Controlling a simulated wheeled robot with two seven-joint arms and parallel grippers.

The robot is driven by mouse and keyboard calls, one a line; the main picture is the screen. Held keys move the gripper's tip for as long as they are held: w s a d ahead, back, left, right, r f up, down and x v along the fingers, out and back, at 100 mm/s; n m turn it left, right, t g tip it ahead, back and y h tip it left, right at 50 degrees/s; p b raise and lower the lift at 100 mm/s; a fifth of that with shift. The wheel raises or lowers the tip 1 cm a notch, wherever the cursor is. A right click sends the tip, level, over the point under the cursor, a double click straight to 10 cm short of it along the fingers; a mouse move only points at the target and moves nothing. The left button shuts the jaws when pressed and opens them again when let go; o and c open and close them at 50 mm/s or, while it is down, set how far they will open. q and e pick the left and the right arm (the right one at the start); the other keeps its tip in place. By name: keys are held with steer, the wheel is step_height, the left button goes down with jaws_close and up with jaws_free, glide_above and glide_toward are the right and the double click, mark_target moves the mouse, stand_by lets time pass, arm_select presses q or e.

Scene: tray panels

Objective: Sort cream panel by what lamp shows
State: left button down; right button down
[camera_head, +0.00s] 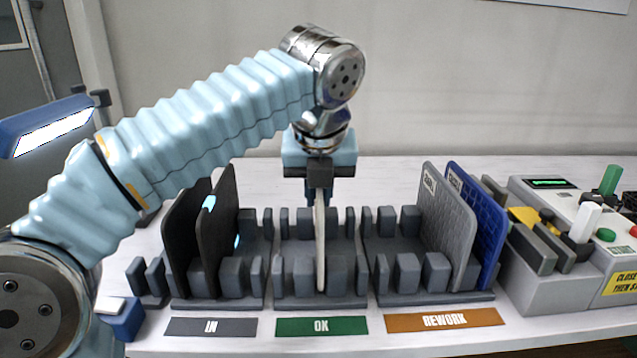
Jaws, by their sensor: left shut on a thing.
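The cream panel (320,250) stands upright, seen nearly edge-on, between the posts of the middle rack (345,292), behind the green OK label (321,326). Its lower edge reaches down near the rack's base; I cannot tell whether it touches the bottom. My left gripper (319,194) is above the rack, shut on the panel's top edge. The tester (598,262) at the right has a small dark display with green marks (550,183), a round green part (606,234) and a red one (633,231). I cannot tell whether either is lit. My right gripper is not in view.
Dark panels (217,240) stand in the left rack behind the IN label (210,326). A grey panel (450,220) and a blue panel (488,237) stand in the right rack behind the REWORK label (444,319). A lit lamp bar (52,130) is at far left.

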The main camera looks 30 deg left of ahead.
arm_select(q)
steer(key=shift+f, duration=0.45)
steer(key=shift+f+b, duration=0.3)
steer(key=shift+f, duration=0.05)
stand_by(0.4)
steer(key=c, duration=1.1)
jaws_free()
steer(key=p+v, duration=0.3)
steer(key=v, duration=1)
steer(key=shift+r, duration=0.1)
steer(key=shift+s+r, duration=0.15)
steer(key=shift+r, duration=0.15)
